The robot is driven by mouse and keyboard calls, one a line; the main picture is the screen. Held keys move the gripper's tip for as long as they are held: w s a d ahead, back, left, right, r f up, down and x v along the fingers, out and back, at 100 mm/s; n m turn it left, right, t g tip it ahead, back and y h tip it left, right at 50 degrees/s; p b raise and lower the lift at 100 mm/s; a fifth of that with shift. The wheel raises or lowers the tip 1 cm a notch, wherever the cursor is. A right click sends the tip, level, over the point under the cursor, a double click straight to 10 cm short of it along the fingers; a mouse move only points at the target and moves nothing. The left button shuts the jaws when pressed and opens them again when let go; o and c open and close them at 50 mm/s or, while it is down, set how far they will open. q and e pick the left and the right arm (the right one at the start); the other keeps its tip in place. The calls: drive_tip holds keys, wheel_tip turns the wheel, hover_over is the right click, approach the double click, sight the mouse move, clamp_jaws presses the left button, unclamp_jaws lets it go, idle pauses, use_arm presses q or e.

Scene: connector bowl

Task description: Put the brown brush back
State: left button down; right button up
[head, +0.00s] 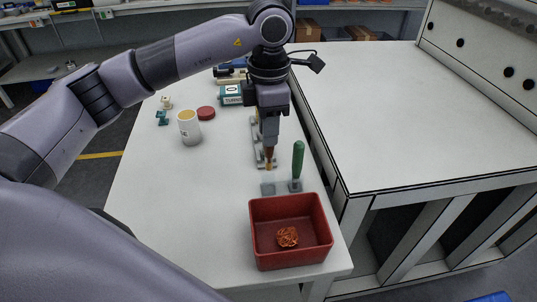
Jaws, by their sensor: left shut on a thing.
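My left gripper (269,140) points down over the white table and is shut on the brown brush (269,155). The brush is held upright, with its lower end showing beneath the fingers; its upper part is hidden by the gripper. A small grey square holder (268,189) is on the table a little nearer the front than the brush, with nothing seen in it. Beside it on the right, a green-handled tool (298,159) stands upright in a similar grey holder (295,187). My right gripper is not in view.
A red bin (261,255) with an orange-brown item (288,237) stands at the table's front. A white cup (189,128), a red lid (206,113) and a teal box (231,95) are farther left. The table's front left is clear. A white bench (410,120) adjoins on the right.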

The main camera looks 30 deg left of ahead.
sight(268, 155)
use_arm(q)
drive_tip(key=shift+f, duration=3.6)
drive_tip(key=shift+f, duration=0.1)
drive_tip(key=c, duration=0.9)
unclamp_jaws()
drive_tip(key=shift+c, duration=0.2)
wheel_tip(268, 155, up, 12)
drive_tip(key=shift+r, duration=0.15)
